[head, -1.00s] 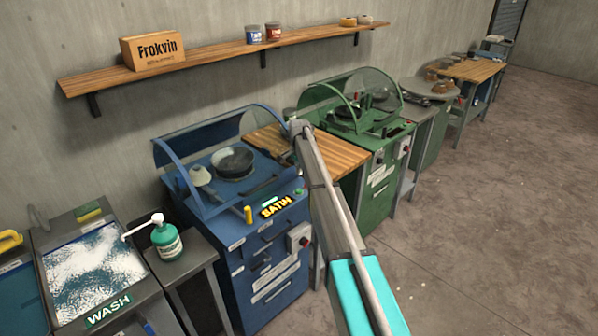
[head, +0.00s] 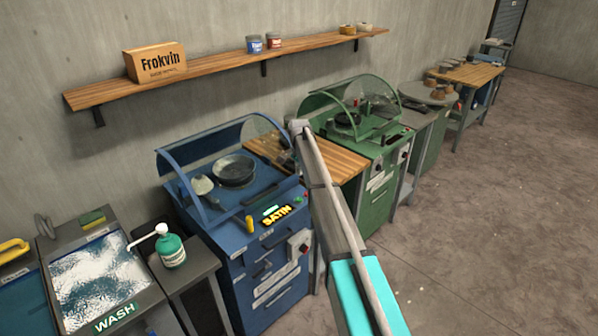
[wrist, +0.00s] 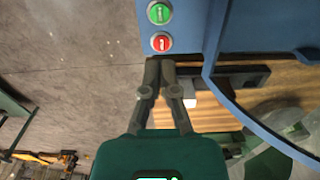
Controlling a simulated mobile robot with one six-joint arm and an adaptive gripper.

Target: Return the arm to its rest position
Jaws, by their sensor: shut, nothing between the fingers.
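My arm reaches up from the lower right in the head view and bends beside the blue SATIN machine (head: 262,262). My gripper shows clearly in the wrist view (wrist: 160,62), with its two dark fingers drawn together and nothing between them. Its fingertips appear just below the red button (wrist: 162,43) and green button (wrist: 159,13) of a blue panel; the gap cannot be told. In the head view my gripper is mostly hidden by the arm. A dark bowl (head: 234,171) sits inside the blue machine under its clear hood.
A wooden worktop (head: 340,163) lies between the blue machine and the green machine (head: 376,200). The WASH basin (head: 100,275) and a green pump bottle (head: 171,250) are at left. A shelf (head: 215,70) runs along the wall. The floor at right (head: 500,220) is clear.

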